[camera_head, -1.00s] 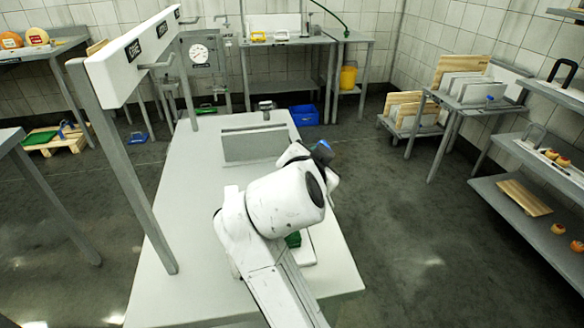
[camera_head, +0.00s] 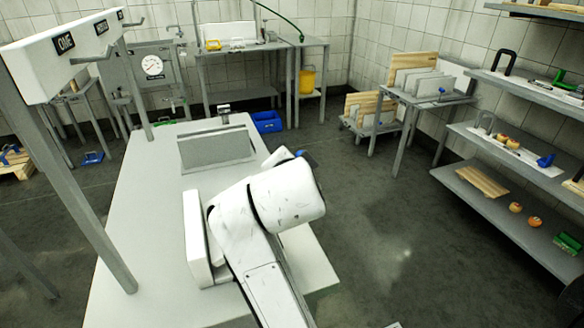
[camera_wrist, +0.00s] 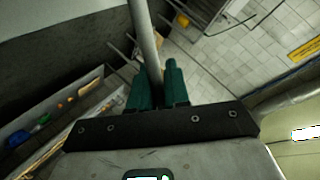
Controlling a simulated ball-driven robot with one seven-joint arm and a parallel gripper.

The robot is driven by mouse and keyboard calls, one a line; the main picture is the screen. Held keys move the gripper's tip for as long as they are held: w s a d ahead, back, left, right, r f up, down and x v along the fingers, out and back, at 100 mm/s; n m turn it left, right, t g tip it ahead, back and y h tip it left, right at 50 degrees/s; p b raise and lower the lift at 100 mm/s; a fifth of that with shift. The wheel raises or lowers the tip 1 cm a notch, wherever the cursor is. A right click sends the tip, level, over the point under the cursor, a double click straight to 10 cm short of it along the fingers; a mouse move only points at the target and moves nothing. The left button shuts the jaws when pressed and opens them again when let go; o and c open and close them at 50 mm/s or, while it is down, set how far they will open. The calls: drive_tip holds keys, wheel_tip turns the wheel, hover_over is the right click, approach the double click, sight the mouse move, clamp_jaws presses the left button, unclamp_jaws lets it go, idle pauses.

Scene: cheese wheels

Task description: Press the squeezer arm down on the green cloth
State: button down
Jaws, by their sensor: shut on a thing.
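My gripper (camera_wrist: 158,85) has dark green fingers and is shut on a plain grey bar (camera_wrist: 146,40), seen in the wrist view. The bar runs up out of the picture from between the fingers; I take it for the squeezer arm, but its far end is not shown. In the head view my white arm reaches over the pale work table (camera_head: 140,240) and covers my gripper and the bar. The green cloth is not visible in either current view. The squeezer's body cannot be made out clearly behind my arm.
A grey panel (camera_head: 216,148) stands on the table beyond my arm. A white sign beam (camera_head: 60,55) on posts runs along the left. Shelves (camera_head: 510,215) with small items stand at the right. The floor (camera_head: 375,215) between table and shelves is clear.

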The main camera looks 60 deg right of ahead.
drive_tip(key=c, duration=1.2)
unclamp_jaws()
drive_tip(key=p+v, duration=0.1)
drive_tip(key=v, duration=0.9)
drive_tip(key=shift+s+a+r, duration=0.2)
drive_tip(key=shift+a, duration=0.1)
